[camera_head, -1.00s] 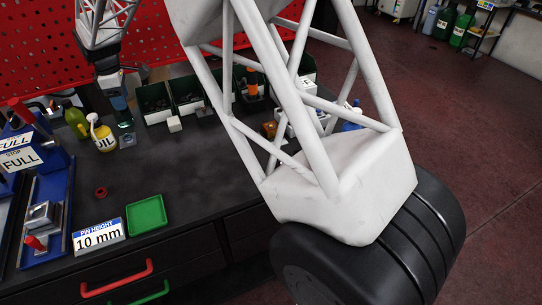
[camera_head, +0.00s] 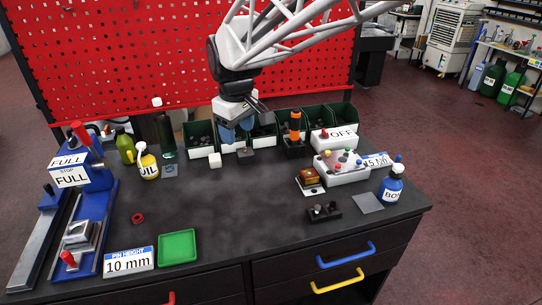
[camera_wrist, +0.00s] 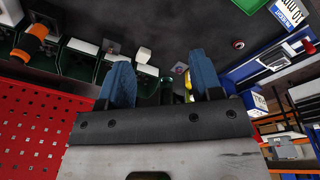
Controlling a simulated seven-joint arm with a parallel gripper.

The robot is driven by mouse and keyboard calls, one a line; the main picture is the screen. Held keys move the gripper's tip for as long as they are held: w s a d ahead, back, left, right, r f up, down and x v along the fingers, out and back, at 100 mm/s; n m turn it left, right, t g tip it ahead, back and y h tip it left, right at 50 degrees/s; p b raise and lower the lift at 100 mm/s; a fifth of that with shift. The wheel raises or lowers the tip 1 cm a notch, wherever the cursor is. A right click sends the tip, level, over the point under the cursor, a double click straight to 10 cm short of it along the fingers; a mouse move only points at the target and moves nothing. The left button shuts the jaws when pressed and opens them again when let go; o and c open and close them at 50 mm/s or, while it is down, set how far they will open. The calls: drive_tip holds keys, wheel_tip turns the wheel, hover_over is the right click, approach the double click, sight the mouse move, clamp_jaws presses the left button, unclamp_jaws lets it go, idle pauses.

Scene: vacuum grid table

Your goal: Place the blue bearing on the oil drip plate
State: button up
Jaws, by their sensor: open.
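I cannot pick out a blue bearing for sure in either current view. A small grey plate (camera_head: 170,170), which looks like the oil drip plate, lies beside the yellow oil bottle (camera_head: 148,165); something small and bluish shows on it, too blurred to tell. It also shows small in the wrist view (camera_wrist: 180,69). My gripper (camera_head: 238,136) points down in front of the green bins, right of the plate and the white cube (camera_head: 214,160). Its two blue fingers stand apart in the wrist view (camera_wrist: 165,88), with nothing seen held between them.
Several green bins (camera_head: 201,139) line the back below the red pegboard. An orange-handled tool (camera_head: 294,128) stands right of my gripper. A white box with coloured knobs (camera_head: 342,167) and another grey plate (camera_head: 369,203) are at right. A green tray (camera_head: 177,248) lies in front. The middle is clear.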

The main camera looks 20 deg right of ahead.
drive_tip(key=s+d+f+m, duration=0.1)
drive_tip(key=s+d+m, duration=0.1)
drive_tip(key=s, duration=0.6)
drive_tip(key=s+d+f+m, duration=0.1)
drive_tip(key=s+d+m, duration=0.2)
drive_tip(key=s, duration=0.6)
drive_tip(key=s+d+f+m+t, duration=0.1)
drive_tip(key=s+d+f+m, duration=0.1)
drive_tip(key=s, duration=0.6)
drive_tip(key=shift+s+d+m, duration=0.3)
drive_tip(key=shift+d+m, duration=0.2)
drive_tip(key=shift+d, duration=0.4)
